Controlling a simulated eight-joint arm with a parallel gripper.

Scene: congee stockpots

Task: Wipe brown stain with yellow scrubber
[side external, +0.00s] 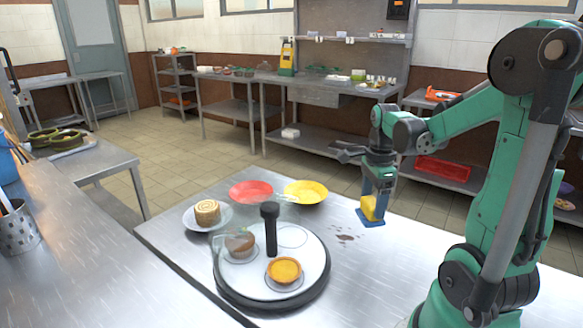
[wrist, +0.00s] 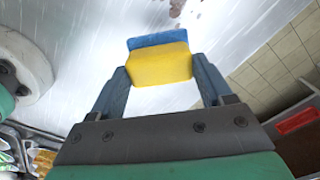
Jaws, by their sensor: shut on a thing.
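My gripper (side external: 377,194) is shut on the yellow scrubber (side external: 369,207), which has a blue layer on its underside. The scrubber is at the metal table's right part, low over or touching the surface; I cannot tell which. In the wrist view the scrubber (wrist: 160,64) sits between the two fingers (wrist: 160,88), its blue side facing away from my palm. The brown stain (side external: 345,237) is several small spots on the table, just left of and nearer the camera than the scrubber. Part of it shows in the wrist view (wrist: 177,8), just beyond the scrubber.
A round tray (side external: 313,286) with a dark post, a tart (side external: 284,270) and a glass-covered cake stands left of the stain. Behind it are a red plate (side external: 250,191), a yellow plate (side external: 306,192) and a plate with a roll cake (side external: 207,211). Table right of the stain is clear.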

